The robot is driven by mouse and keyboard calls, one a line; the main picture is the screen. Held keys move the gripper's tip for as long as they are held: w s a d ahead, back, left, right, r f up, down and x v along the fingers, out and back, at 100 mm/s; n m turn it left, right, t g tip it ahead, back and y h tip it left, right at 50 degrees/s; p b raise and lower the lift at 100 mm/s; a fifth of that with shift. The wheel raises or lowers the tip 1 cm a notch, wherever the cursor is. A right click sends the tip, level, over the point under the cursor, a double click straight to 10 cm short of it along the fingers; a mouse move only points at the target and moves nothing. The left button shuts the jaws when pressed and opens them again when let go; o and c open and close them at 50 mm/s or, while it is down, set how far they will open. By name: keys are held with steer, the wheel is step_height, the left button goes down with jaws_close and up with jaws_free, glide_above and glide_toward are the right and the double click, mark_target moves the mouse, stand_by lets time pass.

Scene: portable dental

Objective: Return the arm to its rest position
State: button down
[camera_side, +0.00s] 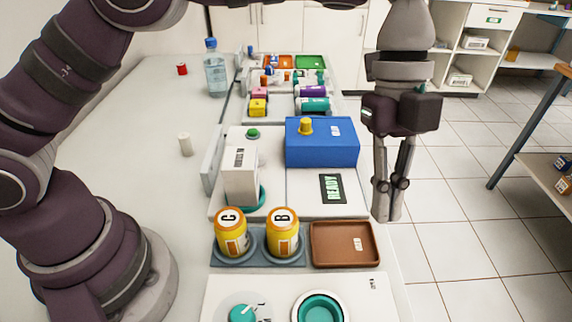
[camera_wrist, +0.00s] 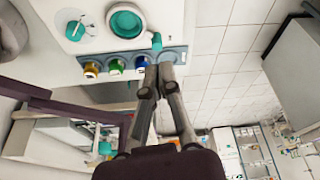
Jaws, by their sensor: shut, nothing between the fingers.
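My gripper (camera_side: 386,217) hangs pointing down at the right of the table, in front of the tiled floor in the side view. Its two fingers are together and hold nothing. In the wrist view my gripper (camera_wrist: 160,62) shows with its fingertips meeting near a row of coloured items. My arm curves in from the left and over the top of the side view. I cannot tell the exact height of the fingertips over the table edge.
A blue box (camera_side: 322,143), a READY display (camera_side: 331,188), two yellow canisters, C (camera_side: 231,233) and B (camera_side: 283,233), and a brown tray (camera_side: 345,245) are left of my gripper. A bottle (camera_side: 215,70) stands farther back. Floor (camera_side: 470,230) is open at right, before a shelf unit (camera_side: 545,160).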

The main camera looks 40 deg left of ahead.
steer(key=s+a+r+n+t+y, duration=0.1)
steer(key=a+r+n+t, duration=0.2)
steer(key=a+n, duration=0.4)
steer(key=s+a+r+n+t, duration=0.1)
steer(key=a+r+n+t, duration=0.15)
steer(key=a+n, duration=0.45)
steer(key=s+a+f+n+t+y, duration=0.2)
steer(key=s+a+n, duration=0.3)
steer(key=a+n, duration=0.4)
steer(key=shift+s+a+f+n, duration=0.15)
steer(key=shift+s+a+n, duration=0.2)
steer(key=shift+n, duration=0.55)
